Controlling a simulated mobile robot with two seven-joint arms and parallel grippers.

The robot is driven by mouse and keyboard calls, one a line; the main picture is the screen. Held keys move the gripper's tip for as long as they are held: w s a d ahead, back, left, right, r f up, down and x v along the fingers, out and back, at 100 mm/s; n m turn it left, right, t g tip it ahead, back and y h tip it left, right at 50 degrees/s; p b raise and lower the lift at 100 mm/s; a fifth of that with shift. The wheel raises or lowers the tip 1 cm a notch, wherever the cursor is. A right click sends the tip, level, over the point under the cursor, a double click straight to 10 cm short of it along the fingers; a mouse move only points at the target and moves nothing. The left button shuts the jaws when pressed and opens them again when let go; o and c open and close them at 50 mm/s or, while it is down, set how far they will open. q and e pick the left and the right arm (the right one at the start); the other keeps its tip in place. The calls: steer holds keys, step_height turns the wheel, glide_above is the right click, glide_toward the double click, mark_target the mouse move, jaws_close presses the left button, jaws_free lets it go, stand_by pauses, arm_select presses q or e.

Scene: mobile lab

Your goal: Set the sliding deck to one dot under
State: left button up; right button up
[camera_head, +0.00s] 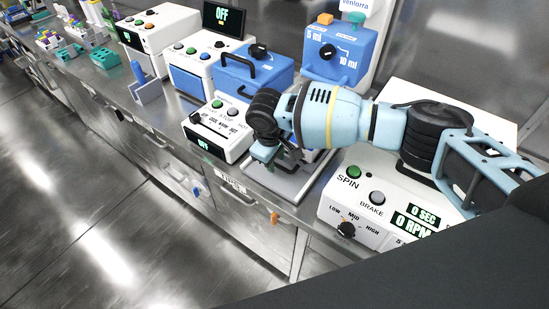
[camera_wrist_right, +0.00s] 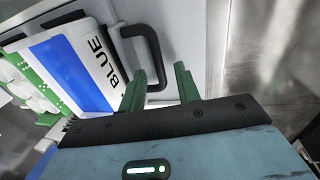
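The sliding deck appears to be the grey plate (camera_head: 292,187) beneath my right gripper in the head view, mostly hidden by the arm. In the right wrist view a pale panel (camera_wrist_right: 188,32) carries a black bar handle (camera_wrist_right: 155,48). Beside it is a white and blue block lettered "BLUE" (camera_wrist_right: 72,68). My right gripper (camera_wrist_right: 160,82) is open, its green fingers apart. The lower end of the handle shows between the fingertips; contact cannot be told. My left gripper is not in view.
A white box with SPIN and BRAKE buttons (camera_head: 338,207) stands right of the plate. A white box with a small green display (camera_head: 203,143) stands left. Blue boxes (camera_head: 250,77) (camera_head: 335,62) stand behind. The bench's front edge runs close by, with open floor beyond.

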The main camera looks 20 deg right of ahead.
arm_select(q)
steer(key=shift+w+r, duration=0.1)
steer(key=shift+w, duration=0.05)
arm_select(e)
jaws_close()
steer(key=w+d, duration=0.2)
steer(key=d, duration=0.1)
steer(key=w+d+b, duration=0.1)
steer(key=w+d, duration=0.2)
steer(key=w+d+b, duration=0.1)
steer(key=w+d, duration=0.1)
steer(key=d, duration=0.1)
steer(key=shift+w+d+f, duration=0.2)
steer(key=shift+w+d, duration=0.15)
steer(key=shift+w+d+r, duration=0.1)
steer(key=shift+w+d, duration=0.05)
steer(key=shift+d, duration=0.15)
jaws_free()
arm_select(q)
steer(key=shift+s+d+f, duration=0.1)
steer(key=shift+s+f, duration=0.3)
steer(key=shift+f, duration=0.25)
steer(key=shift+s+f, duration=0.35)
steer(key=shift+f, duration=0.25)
